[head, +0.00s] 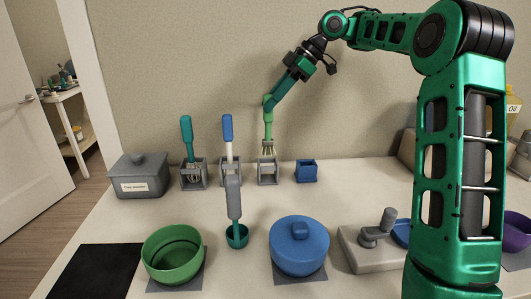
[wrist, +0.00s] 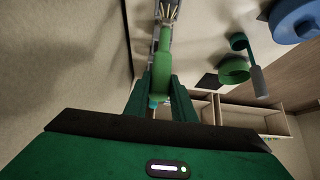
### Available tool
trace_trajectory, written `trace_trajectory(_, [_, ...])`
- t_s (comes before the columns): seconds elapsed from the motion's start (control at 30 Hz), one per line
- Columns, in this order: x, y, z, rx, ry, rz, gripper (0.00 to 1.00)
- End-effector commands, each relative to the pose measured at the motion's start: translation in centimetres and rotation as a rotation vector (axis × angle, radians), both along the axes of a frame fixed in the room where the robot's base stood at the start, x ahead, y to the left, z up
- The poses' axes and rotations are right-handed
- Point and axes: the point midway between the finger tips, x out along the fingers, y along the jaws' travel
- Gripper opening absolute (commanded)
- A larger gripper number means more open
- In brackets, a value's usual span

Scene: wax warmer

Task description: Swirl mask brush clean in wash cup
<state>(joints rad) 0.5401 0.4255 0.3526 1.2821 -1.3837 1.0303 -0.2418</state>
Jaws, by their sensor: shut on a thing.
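My gripper (head: 268,100) is shut on the upper end of a light-green handled tool (head: 268,122). The tool points down, its thin pale wires or bristles at the mouth of a grey stand (head: 268,177); whether they touch it is unclear. The wrist view shows my gripper (wrist: 160,88) around the green handle (wrist: 163,50). A teal-handled tool (head: 187,133) and a blue-and-white-handled one (head: 228,135) stand in their own grey holders. I cannot tell which tool is the mask brush or which vessel is the wash cup.
A small blue box (head: 306,172) stands right of the grey stand. In front are a green bowl (head: 165,272) and a lidded blue pot (head: 299,255). A grey lidded box (head: 139,177) is at left, and a beige tray with a tap (head: 378,262) at right.

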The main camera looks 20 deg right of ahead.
Motion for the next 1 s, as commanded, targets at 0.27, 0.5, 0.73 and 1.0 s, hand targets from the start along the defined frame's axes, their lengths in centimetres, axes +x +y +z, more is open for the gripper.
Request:
trace_trajectory(0.27, [0.0,0.0,0.9,0.000,0.000,0.001,0.00])
trace_trajectory(0.5, [0.0,-0.1,1.7,0.000,-0.001,-0.002,0.00])
trace_trajectory(0.73, [0.1,0.1,2.5,0.001,-0.001,0.002,0.00])
trace_trajectory(1.0, [0.0,0.0,3.4,0.001,-0.002,0.000,0.00])
